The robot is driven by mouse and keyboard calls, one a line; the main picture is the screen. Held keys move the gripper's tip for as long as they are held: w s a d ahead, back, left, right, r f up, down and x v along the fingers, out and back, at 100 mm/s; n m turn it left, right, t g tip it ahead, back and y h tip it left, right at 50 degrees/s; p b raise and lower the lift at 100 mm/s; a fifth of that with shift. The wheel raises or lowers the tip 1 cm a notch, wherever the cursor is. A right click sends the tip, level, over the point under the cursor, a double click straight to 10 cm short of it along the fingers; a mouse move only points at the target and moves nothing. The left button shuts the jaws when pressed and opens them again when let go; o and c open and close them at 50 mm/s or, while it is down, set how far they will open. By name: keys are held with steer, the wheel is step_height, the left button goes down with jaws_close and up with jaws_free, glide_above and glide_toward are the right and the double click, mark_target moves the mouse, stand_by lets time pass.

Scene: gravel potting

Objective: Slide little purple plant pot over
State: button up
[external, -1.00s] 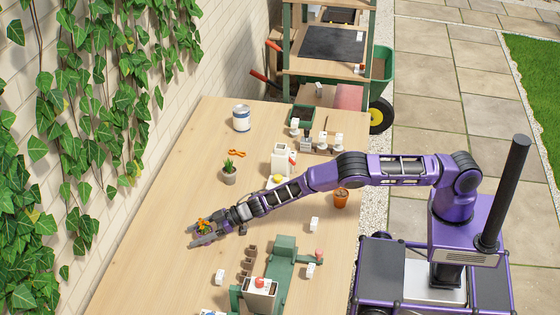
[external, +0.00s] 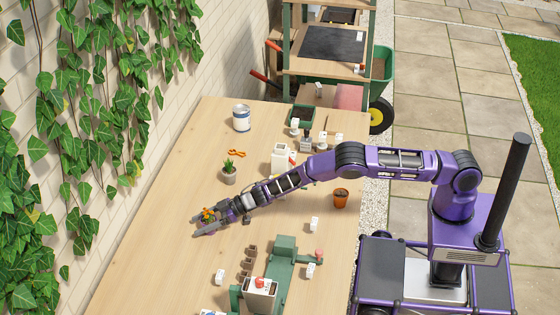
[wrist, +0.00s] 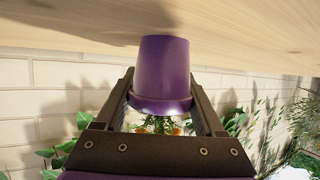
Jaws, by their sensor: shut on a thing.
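The little purple plant pot (wrist: 165,70) fills the middle of the wrist view, which sees the scene upside down, with the table at the top. Its plant has green leaves and orange flowers (wrist: 158,127). My gripper (external: 196,227) is shut on the pot, one finger on each side. In the external view the gripper is low over the left part of the table, and the orange flowers (external: 207,214) show between the fingers. The pot is mostly hidden there by the gripper. I cannot tell whether its base touches the table.
A grey pot with a green plant (external: 229,173) stands just beyond my gripper, with orange snips (external: 236,153) behind it. Small brown pots (external: 248,262) and a green machine (external: 285,262) are nearer the front. A terracotta pot (external: 341,198) is right. The left table strip is clear.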

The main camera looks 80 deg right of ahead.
steer(key=d, duration=1.5)
steer(key=o, duration=1.5)
steer(key=shift+r, duration=0.15)
step_height(320, 180, up, 10)
steer(key=shift+f, duration=0.1)
